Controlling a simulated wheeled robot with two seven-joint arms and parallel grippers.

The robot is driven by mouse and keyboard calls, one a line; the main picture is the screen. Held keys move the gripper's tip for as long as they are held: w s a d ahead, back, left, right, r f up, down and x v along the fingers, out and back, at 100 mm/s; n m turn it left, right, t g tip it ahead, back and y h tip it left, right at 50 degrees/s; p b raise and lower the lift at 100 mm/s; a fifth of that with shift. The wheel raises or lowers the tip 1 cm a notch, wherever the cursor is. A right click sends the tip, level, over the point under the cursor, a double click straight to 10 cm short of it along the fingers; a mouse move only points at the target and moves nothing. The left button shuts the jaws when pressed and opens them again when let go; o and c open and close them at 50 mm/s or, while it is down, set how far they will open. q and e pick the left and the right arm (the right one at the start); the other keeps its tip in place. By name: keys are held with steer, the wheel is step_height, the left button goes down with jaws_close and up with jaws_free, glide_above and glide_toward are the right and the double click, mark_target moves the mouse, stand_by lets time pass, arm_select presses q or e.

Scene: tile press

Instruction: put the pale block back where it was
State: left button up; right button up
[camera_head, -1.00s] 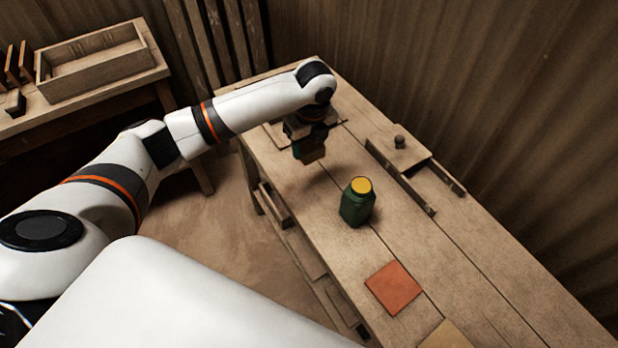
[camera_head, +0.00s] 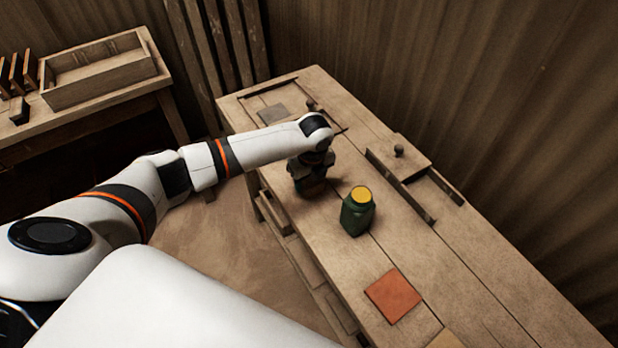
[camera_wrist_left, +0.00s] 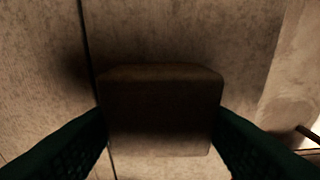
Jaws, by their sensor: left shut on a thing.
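My left gripper (camera_head: 311,190) is over the workbench, just left of and beyond the green jar. It is shut on a block (camera_wrist_left: 160,115), which sits between the two dark fingers in the left wrist view. The block looks brown and shaded there, with a lighter lower edge. In the head view the gripper and wrist largely hide the block. The block is low over the bench boards; I cannot tell whether it touches them. My right gripper is in neither view.
The green jar (camera_head: 357,216) with a yellow lid stands close to the gripper. An orange tile (camera_head: 392,296) lies nearer. A wooden slide with a knob (camera_head: 399,151) is at right. A grey square (camera_head: 272,114) lies at the bench's far end. A wooden tray (camera_head: 100,92) is on another table.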

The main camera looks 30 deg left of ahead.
mark_target(312, 182)
arm_select(q)
steer(key=shift+f, duration=0.15)
steer(key=o, duration=1)
steer(key=shift+c, duration=0.2)
step_height(312, 182, up, 12)
steer(key=d, duration=0.1)
steer(key=shift+s+d+b, duration=0.15)
steer(key=shift+s+b, duration=0.15)
steer(key=shift+s, duration=0.1)
